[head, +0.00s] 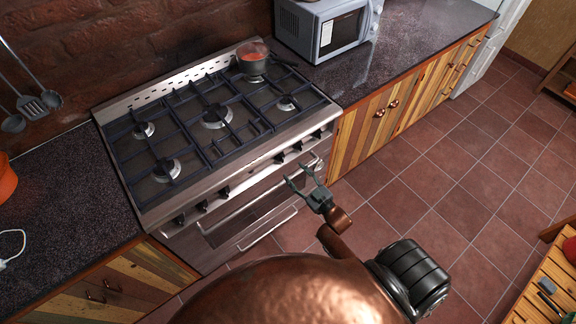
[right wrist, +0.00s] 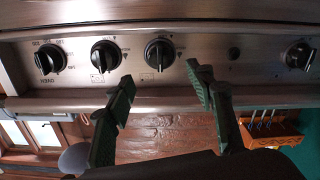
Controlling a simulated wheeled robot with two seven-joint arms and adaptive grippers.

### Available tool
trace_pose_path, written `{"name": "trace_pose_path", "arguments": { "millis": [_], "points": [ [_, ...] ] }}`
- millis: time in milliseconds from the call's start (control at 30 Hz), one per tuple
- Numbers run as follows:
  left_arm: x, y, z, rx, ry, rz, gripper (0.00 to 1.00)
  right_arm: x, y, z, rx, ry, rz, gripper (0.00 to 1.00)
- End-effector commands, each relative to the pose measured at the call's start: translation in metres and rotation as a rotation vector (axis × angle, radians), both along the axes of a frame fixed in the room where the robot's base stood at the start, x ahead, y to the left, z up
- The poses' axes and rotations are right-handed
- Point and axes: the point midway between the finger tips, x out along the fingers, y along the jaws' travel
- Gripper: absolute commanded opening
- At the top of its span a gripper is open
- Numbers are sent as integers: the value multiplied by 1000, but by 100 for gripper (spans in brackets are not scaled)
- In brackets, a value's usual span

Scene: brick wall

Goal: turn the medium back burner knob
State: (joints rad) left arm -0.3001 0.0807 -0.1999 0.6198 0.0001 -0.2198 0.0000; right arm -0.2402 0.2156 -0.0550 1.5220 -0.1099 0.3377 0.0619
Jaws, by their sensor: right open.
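The silver stove (head: 212,130) has a row of black knobs (head: 225,191) along its front panel. My right gripper (head: 299,174) is open and empty in front of the right part of this panel. In the right wrist view its two green fingers (right wrist: 160,76) are spread below a black knob (right wrist: 160,53), which lies between their tips but apart from them. Another knob (right wrist: 106,56) is just left of the left fingertip. I cannot tell from the small markings which knob is for the medium back burner. My left gripper is not in view.
A small pot with red contents (head: 253,64) stands on the back right burner. Oven door handles (head: 268,229) stick out below the knobs. A microwave (head: 325,32) stands on the dark counter (head: 412,40). The tiled floor (head: 435,150) right of the gripper is clear.

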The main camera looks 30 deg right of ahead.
Motion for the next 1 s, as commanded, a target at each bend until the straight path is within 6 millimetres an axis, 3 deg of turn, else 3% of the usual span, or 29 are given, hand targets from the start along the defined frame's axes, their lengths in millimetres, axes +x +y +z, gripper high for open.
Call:
{"name": "trace_pose_path", "arguments": {
  "millis": [100, 233, 833, 933, 1000],
  "points": [
    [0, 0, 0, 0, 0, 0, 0, -18, -1, 0, 0, 0, 0, 49],
    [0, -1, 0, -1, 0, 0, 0, -28, -2, 1, 0, -1, 0, 49],
    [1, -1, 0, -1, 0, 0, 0, -31, -2, 0, 0, -1, 0, 49],
    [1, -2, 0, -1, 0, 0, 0, -33, -3, -9, 2, 19, -4, 49],
    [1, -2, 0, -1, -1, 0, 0, -37, -4, -30, 6, 62, -13, 49]
  ]
}}
